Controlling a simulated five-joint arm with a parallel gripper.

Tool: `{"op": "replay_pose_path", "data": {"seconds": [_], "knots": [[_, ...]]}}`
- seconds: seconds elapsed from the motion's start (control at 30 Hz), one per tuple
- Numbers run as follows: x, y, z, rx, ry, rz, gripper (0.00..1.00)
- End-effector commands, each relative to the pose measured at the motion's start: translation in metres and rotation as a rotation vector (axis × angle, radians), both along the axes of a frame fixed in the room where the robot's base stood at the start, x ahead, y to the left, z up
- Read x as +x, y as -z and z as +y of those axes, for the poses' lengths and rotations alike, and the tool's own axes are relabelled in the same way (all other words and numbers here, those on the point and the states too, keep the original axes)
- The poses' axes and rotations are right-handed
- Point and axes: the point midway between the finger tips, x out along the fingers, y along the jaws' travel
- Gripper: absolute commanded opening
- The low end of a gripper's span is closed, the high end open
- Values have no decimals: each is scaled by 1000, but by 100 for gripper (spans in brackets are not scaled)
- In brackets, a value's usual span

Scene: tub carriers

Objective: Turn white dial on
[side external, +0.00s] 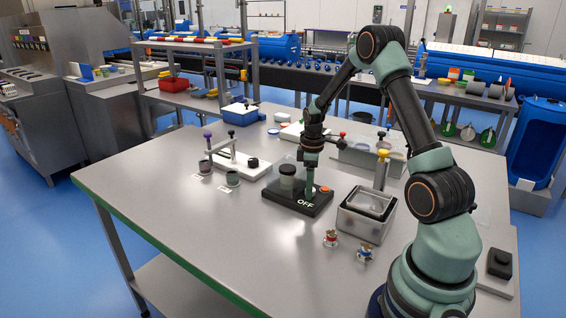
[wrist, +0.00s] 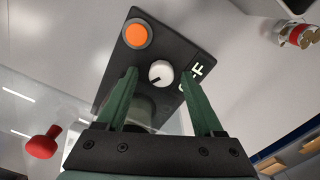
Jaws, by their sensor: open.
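The white dial (wrist: 161,73) is a small round knob with a dark pointer mark, set on a black base (wrist: 182,42). The mark points down and left in the wrist view. "OFF" lettering is on the base beside it, partly hidden by a finger. An orange button (wrist: 136,34) sits near the dial and also shows in the side view (side external: 324,189). My gripper (wrist: 160,80) is open, its two green fingers apart on either side of the dial. In the side view my gripper (side external: 309,199) is low over the black base (side external: 282,203), and the dial is hidden there.
Two small red and blue fittings (side external: 331,238) (side external: 365,252) lie in front. The table's front left is clear.

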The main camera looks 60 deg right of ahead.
Motion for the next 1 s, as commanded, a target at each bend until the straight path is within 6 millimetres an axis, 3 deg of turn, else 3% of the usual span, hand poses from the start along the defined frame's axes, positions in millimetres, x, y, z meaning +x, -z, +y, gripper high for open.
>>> {"op": "replay_pose_path", "data": {"seconds": [0.63, 1.0], "knots": [[-1, -1, 1, 5, 716, 2, 69], [-1, -72, 0, 4, 704, -3, 69]]}}
